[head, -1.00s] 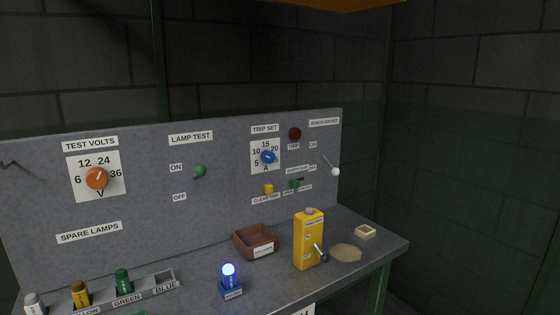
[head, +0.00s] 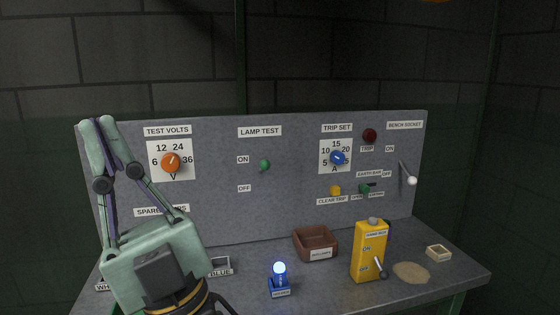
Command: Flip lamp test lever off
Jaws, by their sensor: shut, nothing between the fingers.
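The lamp test lever has a green round knob (head: 265,165) on the grey upright panel (head: 215,188). It sits under the LAMP TEST label (head: 260,132), level with the ON label (head: 243,159) and above the height of the OFF label (head: 244,188).
An orange TEST VOLTS knob (head: 171,162) is between my gripper and the lever. A blue TRIP SET knob (head: 338,158) and a white-tipped bench socket lever (head: 411,180) are to the right. A brown tray (head: 316,243) and a yellow box (head: 369,251) stand on the bench.

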